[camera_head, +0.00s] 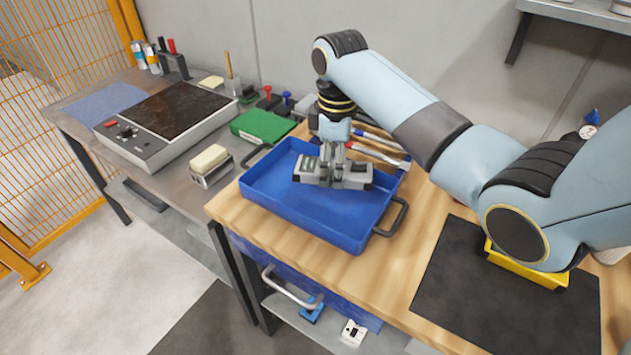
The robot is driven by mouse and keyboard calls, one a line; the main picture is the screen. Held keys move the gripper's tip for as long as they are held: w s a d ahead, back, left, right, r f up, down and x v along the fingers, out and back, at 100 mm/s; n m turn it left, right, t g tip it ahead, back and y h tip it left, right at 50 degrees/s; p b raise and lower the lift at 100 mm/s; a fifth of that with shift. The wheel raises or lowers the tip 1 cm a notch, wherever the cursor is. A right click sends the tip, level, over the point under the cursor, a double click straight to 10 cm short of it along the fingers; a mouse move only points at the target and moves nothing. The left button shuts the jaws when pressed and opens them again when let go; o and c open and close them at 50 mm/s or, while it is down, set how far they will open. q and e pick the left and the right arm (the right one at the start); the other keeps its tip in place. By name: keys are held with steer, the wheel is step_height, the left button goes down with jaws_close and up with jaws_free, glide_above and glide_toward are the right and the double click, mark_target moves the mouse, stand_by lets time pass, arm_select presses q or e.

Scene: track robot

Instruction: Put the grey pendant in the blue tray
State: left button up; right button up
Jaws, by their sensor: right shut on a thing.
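The grey pendant (309,169) is a grey box-like piece with a small greenish patch near its left end. It lies across the inside of the blue tray (275,211), towards the back, or just above its floor; I cannot tell whether it touches. My right gripper (333,168) points down over the tray and is shut on the pendant's middle. The fingers hide part of the pendant. The blue tray sits on the wooden bench top and has dark handles at its ends. My left gripper is not in view.
A green case (262,126) and a block on a grey holder (210,165) stand left of the tray. A hot plate (165,122) is further left. Tools lie behind the tray. A yellow bin (527,268) and black mat (470,290) are at right, under my arm.

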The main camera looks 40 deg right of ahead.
mark_target(318, 162)
steer(key=w+a+f, duration=0.1)
steer(key=w+f, duration=0.1)
steer(key=shift+w+a, duration=0.35)
steer(key=shift+f, duration=2)
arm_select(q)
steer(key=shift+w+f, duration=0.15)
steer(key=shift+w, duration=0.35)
arm_select(e)
steer(key=shift+f, duration=0.1)
steer(key=o, duration=1.4)
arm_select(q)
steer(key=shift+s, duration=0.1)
arm_select(e)
steer(key=shift+s, duration=0.1)
step_height(318, 162, up, 12)
steer(key=shift+r, duration=0.15)
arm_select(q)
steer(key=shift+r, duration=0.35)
